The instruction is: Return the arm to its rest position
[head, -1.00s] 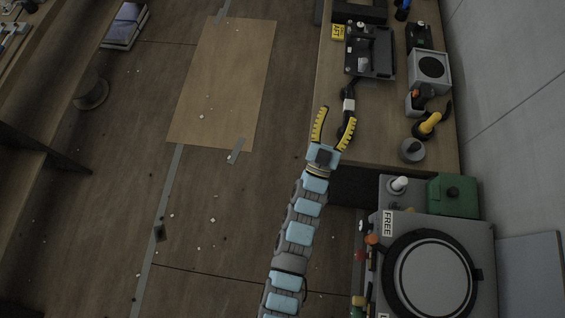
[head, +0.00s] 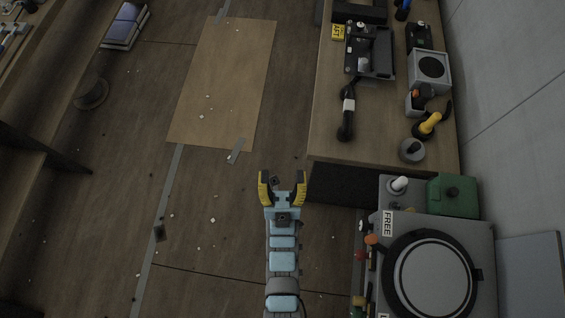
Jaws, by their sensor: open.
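My gripper (head: 283,186) is in the head view, at the end of my arm, over the brown floor just left of the bench's front corner. Its two yellow and black fingers are spread apart, with nothing held between them. The arm runs straight up from the bottom edge of the picture. A black handset with a white band (head: 348,105) lies on the wooden bench, apart from the gripper.
The wooden bench (head: 330,135) at right carries a black device (head: 370,50), a grey speaker box (head: 429,68) and a yellow-handled tool (head: 428,124). A grey console (head: 480,235) with a round dial stands at lower right. The floor to the left is mostly open, with scattered bits.

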